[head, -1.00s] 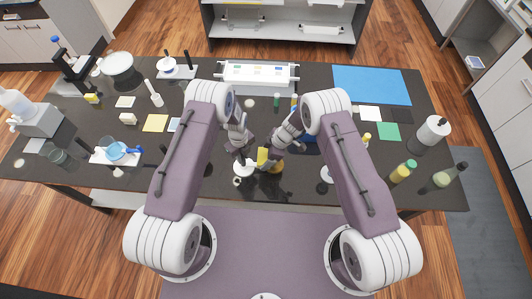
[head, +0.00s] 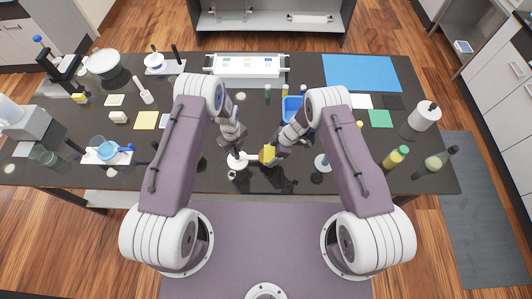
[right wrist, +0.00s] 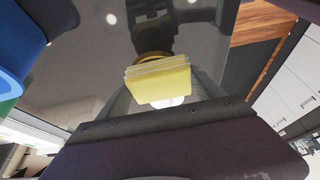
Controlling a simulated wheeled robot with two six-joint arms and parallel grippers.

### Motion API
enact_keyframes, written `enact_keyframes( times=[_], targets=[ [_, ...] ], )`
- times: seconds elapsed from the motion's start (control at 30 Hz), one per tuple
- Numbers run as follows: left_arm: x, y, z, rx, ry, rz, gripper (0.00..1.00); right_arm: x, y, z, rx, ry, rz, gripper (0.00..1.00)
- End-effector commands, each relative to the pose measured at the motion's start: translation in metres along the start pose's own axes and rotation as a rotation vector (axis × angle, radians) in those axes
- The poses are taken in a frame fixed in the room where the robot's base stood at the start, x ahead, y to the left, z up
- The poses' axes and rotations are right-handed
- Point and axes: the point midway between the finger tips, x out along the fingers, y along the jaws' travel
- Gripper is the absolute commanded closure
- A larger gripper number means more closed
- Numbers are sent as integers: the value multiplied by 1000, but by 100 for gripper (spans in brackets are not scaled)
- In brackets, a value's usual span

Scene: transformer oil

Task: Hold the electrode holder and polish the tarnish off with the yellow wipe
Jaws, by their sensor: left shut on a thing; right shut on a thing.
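My left gripper (head: 236,150) is shut on the electrode holder, whose pale rod (head: 250,157) sticks out to the right toward the wipe. A white round piece (head: 236,161) shows just below that gripper; I cannot tell whether it belongs to the holder. My right gripper (head: 272,152) is shut on the yellow wipe (head: 267,154), close to the rod's right end. In the right wrist view the folded yellow wipe (right wrist: 158,82) fills the space at the fingers. A brass-coloured round part (right wrist: 153,57) shows behind it. The wipe hides any contact and any tarnish.
A blue tray (head: 291,109) stands behind my right gripper. A small stand (head: 322,162) is to its right. Bottles (head: 395,160) stand at the right, and a dish on a white base (head: 107,151) at the left. The dark table's front edge is near.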

Motion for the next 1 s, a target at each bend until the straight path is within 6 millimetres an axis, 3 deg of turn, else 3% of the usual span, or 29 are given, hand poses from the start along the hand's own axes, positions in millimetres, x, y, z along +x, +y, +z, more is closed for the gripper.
enact_keyframes(
  times=[0.2, 1.0],
  targets=[
    [2, 2, -1, 0, 3, 4, 100, -7, 0, 19, 1, -1, 1, 68],
    [2, 2, -1, 0, 3, 4, 100, 21, 0, -50, -3, 0, -1, 68]
  ],
)
